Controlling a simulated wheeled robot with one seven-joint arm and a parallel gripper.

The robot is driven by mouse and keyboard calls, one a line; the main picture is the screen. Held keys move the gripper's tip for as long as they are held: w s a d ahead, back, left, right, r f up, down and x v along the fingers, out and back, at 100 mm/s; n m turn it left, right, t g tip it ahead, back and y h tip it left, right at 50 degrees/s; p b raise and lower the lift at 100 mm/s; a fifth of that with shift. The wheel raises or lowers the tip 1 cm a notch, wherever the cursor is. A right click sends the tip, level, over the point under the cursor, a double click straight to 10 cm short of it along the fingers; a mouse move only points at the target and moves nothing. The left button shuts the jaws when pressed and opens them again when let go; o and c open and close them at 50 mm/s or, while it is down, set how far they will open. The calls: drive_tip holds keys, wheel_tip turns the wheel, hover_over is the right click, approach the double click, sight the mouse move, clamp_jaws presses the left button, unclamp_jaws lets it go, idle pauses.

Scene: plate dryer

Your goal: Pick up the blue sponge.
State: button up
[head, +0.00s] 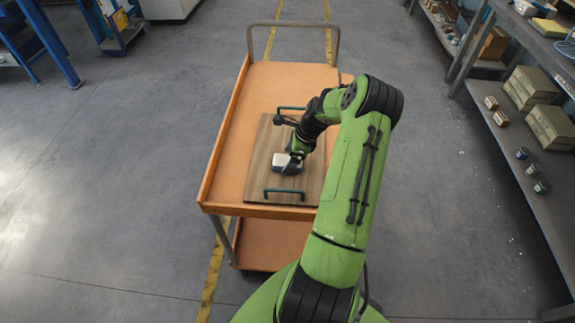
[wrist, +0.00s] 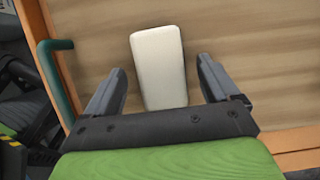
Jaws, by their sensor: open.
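The sponge (head: 283,160) lies flat on a wooden board (head: 256,168) on the cart; its top face is white and its lower edge looks dark blue in the head view. In the wrist view the sponge (wrist: 158,62) shows as a white rounded block between the fingers, with its near end close to the palm. My gripper (head: 290,162) is over the sponge, partly hidden by my arm. In the wrist view my gripper (wrist: 160,78) is open, one finger on each side of the sponge, with a visible gap on both sides.
The board has a green handle (head: 284,191) at its near end and another (head: 291,108) at its far end. The orange cart (head: 225,145) has raised side edges. A shelf with boxes (head: 552,126) stands at the right.

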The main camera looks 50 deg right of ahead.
drive_tip(key=shift+f, duration=0.2)
drive_tip(key=shift+f, duration=0.3)
idle(0.3)
drive_tip(key=shift+c, duration=0.3)
drive_tip(key=c, duration=1)
